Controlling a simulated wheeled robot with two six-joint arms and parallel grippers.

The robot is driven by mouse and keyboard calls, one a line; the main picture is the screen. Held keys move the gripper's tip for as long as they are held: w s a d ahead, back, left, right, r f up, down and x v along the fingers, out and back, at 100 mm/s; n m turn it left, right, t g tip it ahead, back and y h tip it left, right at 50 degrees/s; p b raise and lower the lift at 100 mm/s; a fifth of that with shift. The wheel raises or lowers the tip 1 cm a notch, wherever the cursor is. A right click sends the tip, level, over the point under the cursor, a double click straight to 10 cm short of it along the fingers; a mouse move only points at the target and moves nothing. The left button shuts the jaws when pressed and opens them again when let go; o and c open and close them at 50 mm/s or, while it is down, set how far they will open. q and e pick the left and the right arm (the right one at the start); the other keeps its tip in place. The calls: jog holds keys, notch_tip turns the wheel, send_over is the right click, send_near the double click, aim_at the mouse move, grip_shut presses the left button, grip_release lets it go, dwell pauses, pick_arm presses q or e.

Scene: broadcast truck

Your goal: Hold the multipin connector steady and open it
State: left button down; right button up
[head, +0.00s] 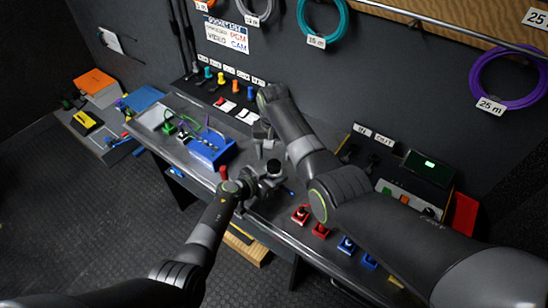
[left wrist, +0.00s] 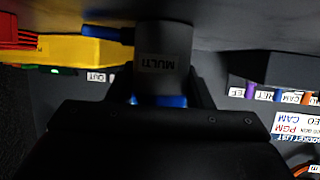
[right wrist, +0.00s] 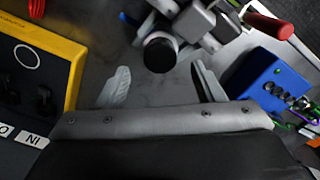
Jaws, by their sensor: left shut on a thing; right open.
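The multipin connector is a dark grey cylinder with a "MULTI" label and a blue ring, seen in the left wrist view (left wrist: 163,62). My left gripper (left wrist: 165,95) is shut on it, with one finger on each side. In the head view the connector (head: 273,167) is at the end of my left arm, over the bench. My right gripper (right wrist: 161,86) is open and empty. In the right wrist view the connector's round black end (right wrist: 160,54) lies just beyond and between its fingertips, apart from both. The left gripper covers part of the connector.
A blue box (head: 210,150) with sockets and green cables stands to the left on the bench. A red-handled tool (right wrist: 268,26) is close to my left gripper. Red connectors (head: 301,214) and blue connectors (head: 346,244) sit along the front edge. A wall panel with hanging cables rises behind.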

aim_at(274, 164)
jog(key=shift+r+m, duration=1)
jog(key=shift+r, duration=0.65)
jog(key=shift+f, duration=3.85)
jog(key=c, duration=1.1)
jog(key=n, duration=0.3)
